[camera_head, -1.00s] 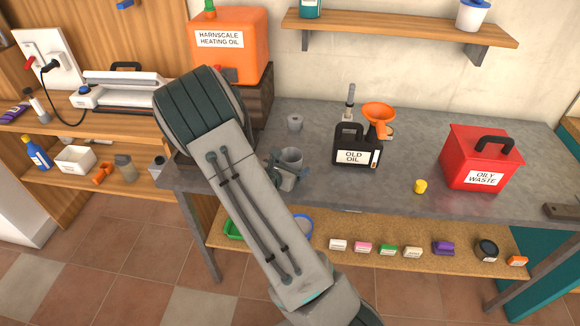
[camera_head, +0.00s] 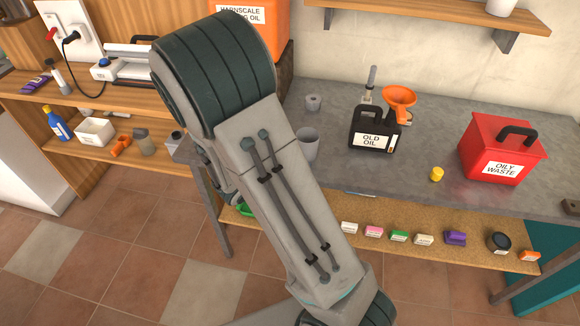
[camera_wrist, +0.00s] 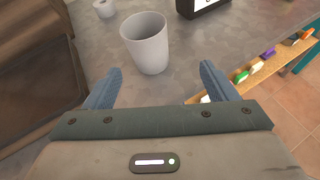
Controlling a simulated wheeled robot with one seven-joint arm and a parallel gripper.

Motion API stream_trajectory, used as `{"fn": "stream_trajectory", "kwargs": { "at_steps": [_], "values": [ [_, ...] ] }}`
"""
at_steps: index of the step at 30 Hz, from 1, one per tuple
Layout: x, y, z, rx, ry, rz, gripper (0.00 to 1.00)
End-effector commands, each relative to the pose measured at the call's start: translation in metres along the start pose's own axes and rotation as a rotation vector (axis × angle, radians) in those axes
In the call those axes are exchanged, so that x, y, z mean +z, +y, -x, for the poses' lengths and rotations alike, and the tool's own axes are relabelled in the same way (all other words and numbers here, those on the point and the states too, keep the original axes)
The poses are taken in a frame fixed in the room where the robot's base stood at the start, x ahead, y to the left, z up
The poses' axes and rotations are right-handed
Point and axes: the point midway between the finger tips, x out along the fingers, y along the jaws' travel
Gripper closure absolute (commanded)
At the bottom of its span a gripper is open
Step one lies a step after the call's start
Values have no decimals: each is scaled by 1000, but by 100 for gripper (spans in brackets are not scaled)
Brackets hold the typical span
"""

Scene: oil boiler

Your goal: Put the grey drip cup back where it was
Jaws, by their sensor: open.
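The grey drip cup (camera_head: 307,143) stands upright on the grey bench top, just right of my arm, which covers part of its left side in the head view. In the wrist view the cup (camera_wrist: 147,42) is fully visible, with its open mouth up, just beyond the fingertips. My gripper (camera_wrist: 160,78) is open and empty, its two blue fingers spread wide and apart from the cup. The gripper is hidden behind my arm in the head view.
A small grey roll-like piece (camera_head: 313,102) stands behind the cup. A shelf (camera_head: 400,217) with small boxes runs below.

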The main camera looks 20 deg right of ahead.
Motion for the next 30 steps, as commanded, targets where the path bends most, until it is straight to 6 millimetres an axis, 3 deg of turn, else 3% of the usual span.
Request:
{"fn": "stream_trajectory", "kwargs": {
  "at_steps": [3, 8, 15, 24, 30],
  "values": [
    [22, -30, 6, -129, 57, -226, 21],
    [39, -76, 28, -349, 172, -610, 21],
    [47, -118, 83, -648, 372, -1175, 21],
    [58, -121, 161, -922, 657, -1763, 21],
    [64, -115, 186, -995, 760, -1922, 21]
  ]
}}
